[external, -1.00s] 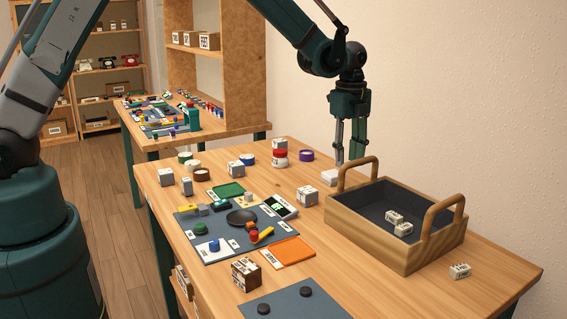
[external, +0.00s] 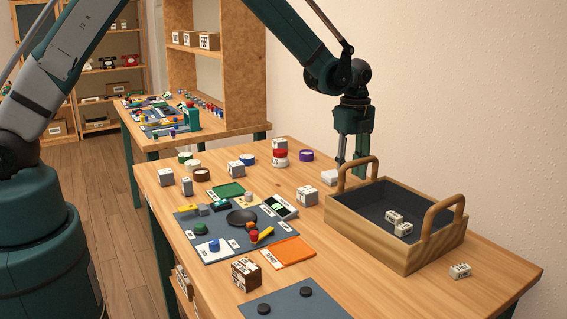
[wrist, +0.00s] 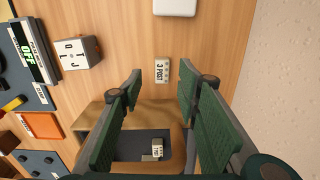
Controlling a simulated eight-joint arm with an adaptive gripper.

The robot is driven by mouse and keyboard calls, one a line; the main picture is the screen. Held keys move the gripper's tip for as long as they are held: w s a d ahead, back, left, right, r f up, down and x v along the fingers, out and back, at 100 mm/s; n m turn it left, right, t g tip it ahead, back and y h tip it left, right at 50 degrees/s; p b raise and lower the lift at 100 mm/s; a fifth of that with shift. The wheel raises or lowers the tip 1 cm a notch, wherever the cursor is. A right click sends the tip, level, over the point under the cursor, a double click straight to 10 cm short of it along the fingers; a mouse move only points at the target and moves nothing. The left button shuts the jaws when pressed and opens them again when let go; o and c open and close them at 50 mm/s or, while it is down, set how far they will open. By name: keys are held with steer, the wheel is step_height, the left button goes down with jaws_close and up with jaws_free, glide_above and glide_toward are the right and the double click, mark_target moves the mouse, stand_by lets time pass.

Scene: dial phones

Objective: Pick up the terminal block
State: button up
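A small white block marked "3 POST" (wrist: 162,70) lies on the wooden table in the wrist view, beyond the tray's edge. It looks like a terminal block. My gripper (wrist: 160,84) is open, and the block shows between its two fingertips with nothing held. In the external view my gripper (external: 350,163) points down behind the tray's left handle, and that block cannot be made out there. Similar white blocks (external: 394,217) lie inside the wooden tray (external: 375,241), and another block (external: 460,271) lies on the table to its right.
A flat white box (wrist: 175,6) lies close beyond the block. The tray's handle (external: 357,173) stands up close to my gripper. A lettered cube (external: 307,195) and a grey mat (external: 205,249) with several small items are to the left. The wall is behind.

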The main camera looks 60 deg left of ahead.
steer(key=shift+f, duration=0.2)
steer(key=shift+w+f, duration=0.15)
steer(key=shift+f, duration=2.5)
steer(key=shift+c, duration=0.6)
steer(key=c, duration=0.7)
